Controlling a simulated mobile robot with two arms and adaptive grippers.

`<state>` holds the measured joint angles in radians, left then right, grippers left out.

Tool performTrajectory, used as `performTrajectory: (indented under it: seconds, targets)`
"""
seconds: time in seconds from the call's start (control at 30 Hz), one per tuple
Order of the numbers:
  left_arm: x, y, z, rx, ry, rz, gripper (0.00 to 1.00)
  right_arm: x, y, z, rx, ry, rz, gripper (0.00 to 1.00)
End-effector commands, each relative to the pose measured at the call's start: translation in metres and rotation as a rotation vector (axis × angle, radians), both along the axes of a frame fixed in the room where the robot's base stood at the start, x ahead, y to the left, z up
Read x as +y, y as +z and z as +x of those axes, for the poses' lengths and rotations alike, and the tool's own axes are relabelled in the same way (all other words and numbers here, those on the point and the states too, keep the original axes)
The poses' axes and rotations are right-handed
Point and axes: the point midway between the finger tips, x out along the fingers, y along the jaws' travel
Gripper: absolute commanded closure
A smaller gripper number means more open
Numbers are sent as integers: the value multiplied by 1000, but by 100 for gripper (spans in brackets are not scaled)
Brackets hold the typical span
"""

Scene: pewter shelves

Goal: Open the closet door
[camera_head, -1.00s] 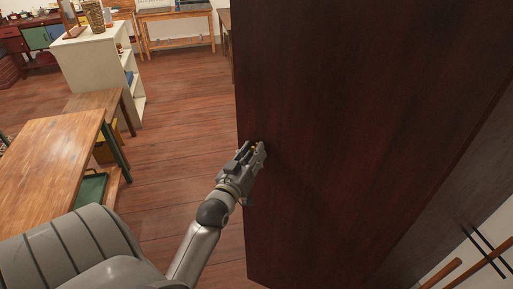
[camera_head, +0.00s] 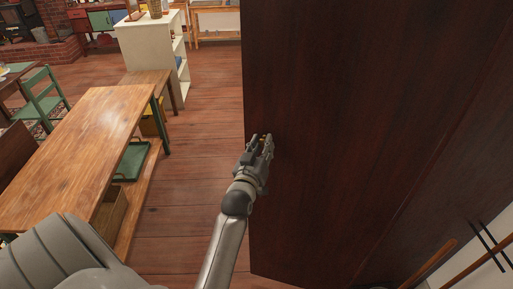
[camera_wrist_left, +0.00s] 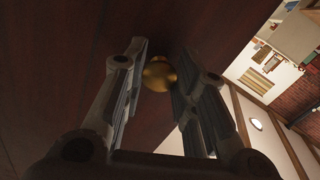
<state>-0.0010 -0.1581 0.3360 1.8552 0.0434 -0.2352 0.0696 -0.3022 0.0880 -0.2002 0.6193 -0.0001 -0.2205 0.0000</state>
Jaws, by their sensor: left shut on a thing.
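The closet door (camera_head: 340,130) is a tall dark reddish-brown wooden panel filling the right of the head view. Its left edge stands against the open room. A round brass knob (camera_wrist_left: 158,75) sits near that edge; it is mostly hidden by the fingers in the head view. My left gripper (camera_head: 266,145) is shut on the knob, with one finger on each side of it in the left wrist view (camera_wrist_left: 157,85). I cannot tell how far the door stands open. My right gripper is not in view.
A long wooden table (camera_head: 85,135) stands to the left. A white shelf unit (camera_head: 150,48) and a green chair (camera_head: 42,103) are farther back. Bare wooden floor (camera_head: 200,150) lies between table and door. Dark rods (camera_head: 488,245) show at the lower right.

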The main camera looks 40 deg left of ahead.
Motion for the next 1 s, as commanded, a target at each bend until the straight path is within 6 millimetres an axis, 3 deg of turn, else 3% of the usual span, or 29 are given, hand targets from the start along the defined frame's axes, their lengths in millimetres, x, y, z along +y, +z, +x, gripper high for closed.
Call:
performTrajectory:
  seconds: [0.37,0.4,0.57,0.87,1.0]
  targets:
    - [-1,3,1,-9,0,2,100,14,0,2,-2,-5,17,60]
    - [-1,3,1,-8,1,2,71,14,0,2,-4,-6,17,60]
    - [0,2,1,-6,1,1,51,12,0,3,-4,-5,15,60]
    - [0,2,1,-4,1,0,51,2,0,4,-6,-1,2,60]
    - [0,15,1,-8,1,2,51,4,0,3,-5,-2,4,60]
